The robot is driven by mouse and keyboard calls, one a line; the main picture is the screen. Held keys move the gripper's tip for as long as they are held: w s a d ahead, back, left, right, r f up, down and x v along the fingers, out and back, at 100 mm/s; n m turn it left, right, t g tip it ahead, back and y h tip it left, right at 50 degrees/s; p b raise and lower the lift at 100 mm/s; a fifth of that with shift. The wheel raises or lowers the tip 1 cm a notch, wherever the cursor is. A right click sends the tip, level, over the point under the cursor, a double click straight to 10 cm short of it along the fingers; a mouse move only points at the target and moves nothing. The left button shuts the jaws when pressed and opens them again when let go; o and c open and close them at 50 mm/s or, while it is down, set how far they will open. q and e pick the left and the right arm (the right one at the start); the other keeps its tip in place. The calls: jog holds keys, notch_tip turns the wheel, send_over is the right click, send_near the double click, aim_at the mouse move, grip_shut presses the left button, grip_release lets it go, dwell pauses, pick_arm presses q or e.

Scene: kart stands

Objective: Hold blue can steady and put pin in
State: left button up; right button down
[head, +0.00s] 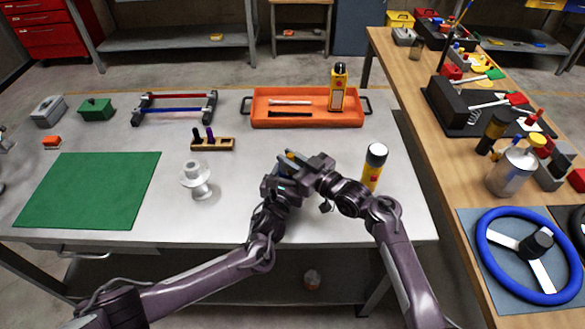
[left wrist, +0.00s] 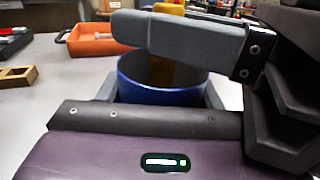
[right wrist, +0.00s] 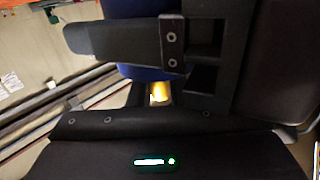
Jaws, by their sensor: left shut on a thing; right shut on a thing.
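The blue can (left wrist: 165,95) is an open-topped cup between the fingers of my left gripper (head: 284,177), which is shut on it. In the head view the can is mostly hidden by my grippers. My right gripper (head: 300,161) is above and beside the can, shut on a small yellow pin, whose yellow part (right wrist: 160,92) shows between its fingers. In the left wrist view a yellow-brown piece (left wrist: 175,72) shows at the can's mouth; I cannot tell how deep it sits. The can's blue side also shows in the right wrist view (right wrist: 145,73).
A wooden block (head: 225,144) with dark and purple pins stands behind left. An orange tray (head: 300,121) lies behind. The green mat (head: 90,190) is bare.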

jog(key=c, duration=1.3)
grip_release()
jog(key=v, duration=1.2)
pick_arm(q)
jog(key=o, duration=1.1)
